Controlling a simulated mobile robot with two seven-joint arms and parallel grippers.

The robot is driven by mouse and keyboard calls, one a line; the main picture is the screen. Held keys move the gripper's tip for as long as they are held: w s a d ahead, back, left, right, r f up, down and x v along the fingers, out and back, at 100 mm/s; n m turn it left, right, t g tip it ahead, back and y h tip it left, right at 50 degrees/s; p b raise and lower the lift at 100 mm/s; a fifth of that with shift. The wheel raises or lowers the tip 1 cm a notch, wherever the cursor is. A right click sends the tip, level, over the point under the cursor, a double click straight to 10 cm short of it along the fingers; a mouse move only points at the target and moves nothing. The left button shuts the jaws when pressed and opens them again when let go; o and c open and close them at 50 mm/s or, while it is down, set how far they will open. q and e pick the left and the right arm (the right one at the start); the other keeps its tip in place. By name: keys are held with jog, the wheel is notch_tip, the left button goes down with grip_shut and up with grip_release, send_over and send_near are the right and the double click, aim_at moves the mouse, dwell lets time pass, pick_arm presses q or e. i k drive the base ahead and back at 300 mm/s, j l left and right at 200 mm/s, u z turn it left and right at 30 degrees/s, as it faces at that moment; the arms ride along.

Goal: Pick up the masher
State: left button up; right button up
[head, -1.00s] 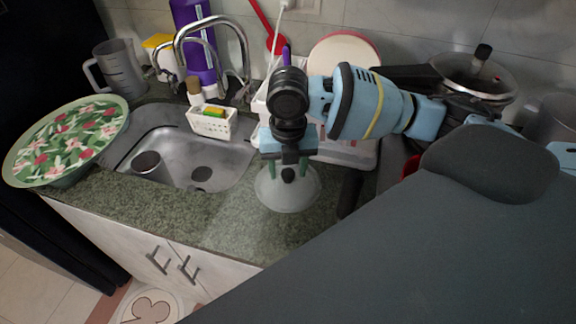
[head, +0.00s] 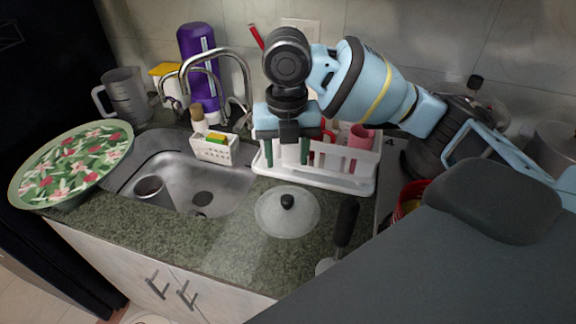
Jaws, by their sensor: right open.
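A utensil with a black handle (head: 346,222) lies on the counter right of the glass lid; it may be the masher. Its pale lower end (head: 325,265) is partly cut off by my body. My right gripper (head: 287,154) points down in front of the dish rack, above and behind the lid, up and left of the black handle. Its green-tinted fingers are apart, and I see nothing held between them. My left gripper is not in view.
A glass lid (head: 287,214) with a black knob lies on the counter (head: 220,238). The white dish rack (head: 340,183) stands behind it, holding a pink cup (head: 361,137). The sink (head: 170,170) is at left, with a floral tray (head: 75,160) beyond. A red container (head: 408,197) is at right.

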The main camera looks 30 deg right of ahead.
aim_at(349, 209)
jog(key=z, duration=1.5)
